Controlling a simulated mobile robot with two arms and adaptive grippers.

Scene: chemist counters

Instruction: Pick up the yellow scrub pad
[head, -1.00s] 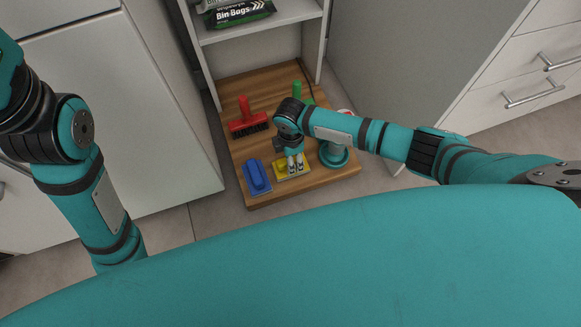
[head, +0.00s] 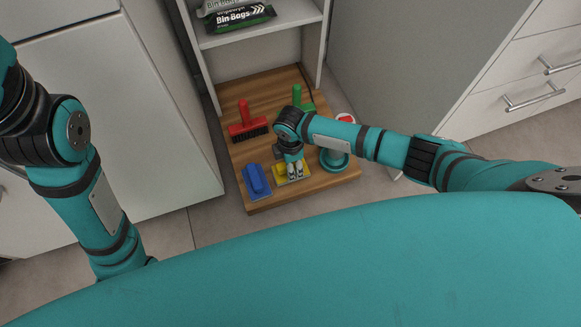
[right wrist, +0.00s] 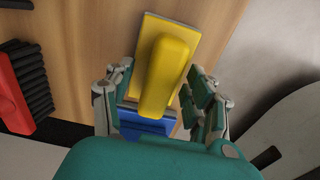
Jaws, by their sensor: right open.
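The yellow scrub pad (head: 280,171) lies on the wooden board in the head view, near its front edge. In the right wrist view the yellow scrub pad (right wrist: 164,75) has a raised yellow grip on a flat base. My right gripper (head: 294,172) is over the pad, pointing down. In the right wrist view my right gripper (right wrist: 160,105) is open, with its fingers on either side of the pad's grip and apart from it. My left arm shows at the left of the head view, but its gripper is out of view.
A blue scrub pad (head: 257,180) lies just left of the yellow one on the wooden board (head: 265,85). A red brush (head: 246,122) and a green-handled tool (head: 298,97) stand behind. Bin bags (head: 240,18) lie on the shelf above. Cabinets flank both sides.

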